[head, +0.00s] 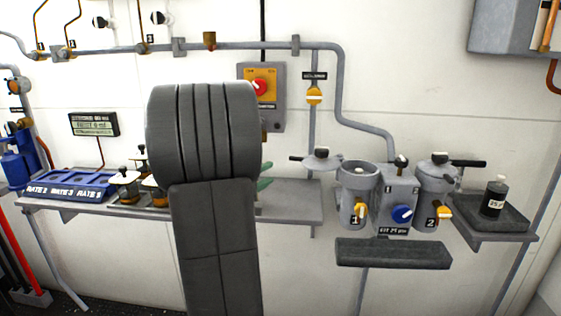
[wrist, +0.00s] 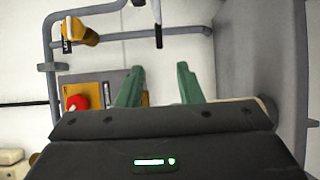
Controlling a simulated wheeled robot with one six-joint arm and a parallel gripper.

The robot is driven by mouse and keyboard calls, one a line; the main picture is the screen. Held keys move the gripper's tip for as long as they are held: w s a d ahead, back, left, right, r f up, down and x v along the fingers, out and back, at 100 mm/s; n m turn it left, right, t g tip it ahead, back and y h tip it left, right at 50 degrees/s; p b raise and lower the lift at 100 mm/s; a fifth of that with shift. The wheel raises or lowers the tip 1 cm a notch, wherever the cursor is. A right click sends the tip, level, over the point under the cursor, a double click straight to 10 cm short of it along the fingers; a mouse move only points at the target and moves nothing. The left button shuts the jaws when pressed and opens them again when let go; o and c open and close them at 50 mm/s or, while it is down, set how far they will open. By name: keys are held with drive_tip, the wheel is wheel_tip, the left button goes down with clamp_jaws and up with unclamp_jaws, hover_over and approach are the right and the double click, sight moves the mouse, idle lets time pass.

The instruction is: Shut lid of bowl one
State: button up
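Bowl one (head: 354,205) is a grey bowl marked 1 on the right part of the wall bench. Its top is uncovered, and its lid (head: 321,162), with a dark handle, is swung out to the left of the rim. My gripper (head: 264,177) mostly hides behind my arm in the head view; only green fingertip parts show, left of the lid and apart from it. In the wrist view my gripper (wrist: 158,80) has its two green fingers spread, with nothing between them. I cannot make out bowl one in the wrist view.
Bowl two (head: 434,190), lid on, stands right of a grey box with a blue knob (head: 402,214). A tray with a dark bottle (head: 494,198) is at far right. A dark ledge (head: 393,254) juts out below bowl one. A red button (head: 259,87) is on the wall.

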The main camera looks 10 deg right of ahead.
sight(292, 159)
drive_tip(key=p+x, duration=0.1)
drive_tip(key=x, duration=1.2)
drive_tip(key=shift+w+d, duration=0.2)
drive_tip(key=shift+w, duration=0.05)
clamp_jaws()
